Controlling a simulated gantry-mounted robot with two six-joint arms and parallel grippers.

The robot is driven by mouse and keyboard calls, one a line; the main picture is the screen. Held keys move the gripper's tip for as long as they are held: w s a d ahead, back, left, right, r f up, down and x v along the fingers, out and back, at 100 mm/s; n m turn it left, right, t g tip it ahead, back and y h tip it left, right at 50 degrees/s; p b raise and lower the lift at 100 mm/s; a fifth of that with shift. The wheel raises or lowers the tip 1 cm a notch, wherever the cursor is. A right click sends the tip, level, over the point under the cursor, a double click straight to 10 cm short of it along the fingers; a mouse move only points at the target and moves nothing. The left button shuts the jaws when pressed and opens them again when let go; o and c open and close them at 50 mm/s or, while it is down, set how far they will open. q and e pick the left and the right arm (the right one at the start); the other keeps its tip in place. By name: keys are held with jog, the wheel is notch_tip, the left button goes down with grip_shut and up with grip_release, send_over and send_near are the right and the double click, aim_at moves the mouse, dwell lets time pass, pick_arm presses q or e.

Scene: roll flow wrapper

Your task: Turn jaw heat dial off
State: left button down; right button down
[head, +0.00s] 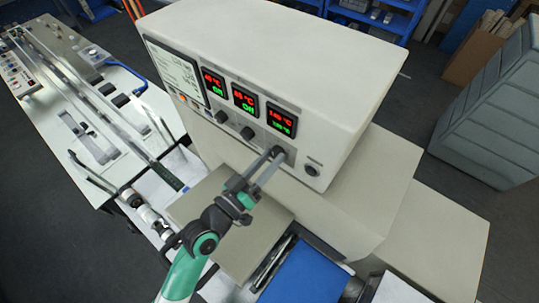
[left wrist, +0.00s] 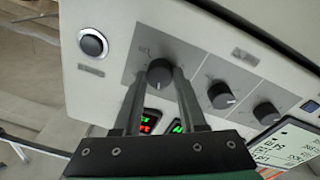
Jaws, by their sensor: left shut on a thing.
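The control panel has three round black dials in a row beneath three small displays. My left gripper (head: 274,160) is at the rightmost dial (head: 278,152), below the right display (head: 281,121). In the left wrist view, the fingers (left wrist: 158,88) are shut around this dial (left wrist: 159,71), one on each side. The dial has a pale pointer mark; its printed label is too blurred to read. The other two dials show in the left wrist view, the middle one (left wrist: 221,95) and the far one (left wrist: 266,113). My right gripper is not in view.
A round push button (left wrist: 93,44) sits beside the gripped dial. A large screen (head: 175,68) is at the panel's left end. A blue surface (head: 307,274) lies below the machine. A white bench (head: 105,165) with rails stands at the left.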

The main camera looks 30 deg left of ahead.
pick_arm(q)
jog(key=n+p, duration=0.1)
jog(key=n, duration=0.2)
jog(key=n+p, duration=0.2)
jog(key=n, duration=0.1)
jog(key=shift+r+y+p, duration=0.2)
jog(key=shift+y+p, duration=0.1)
jog(key=n+p, duration=0.1)
jog(key=n, duration=0.2)
jog(key=shift+f, duration=0.15)
jog(key=n, duration=0.2)
jog(key=shift+d+n+y, duration=0.1)
jog(key=shift+n+y, duration=0.2)
jog(key=shift+n, duration=0.1)
jog(key=n, duration=0.3)
jog(key=shift+n, duration=0.4)
jog(key=n, duration=0.6)
jog(key=shift+g+y, duration=0.3)
jog(key=shift+y, duration=0.1)
jog(key=shift+n, duration=0.3)
jog(key=shift+c, duration=2.3)
grip_release()
jog(key=shift+s+f, duration=0.1)
jog(key=shift+s, duration=0.05)
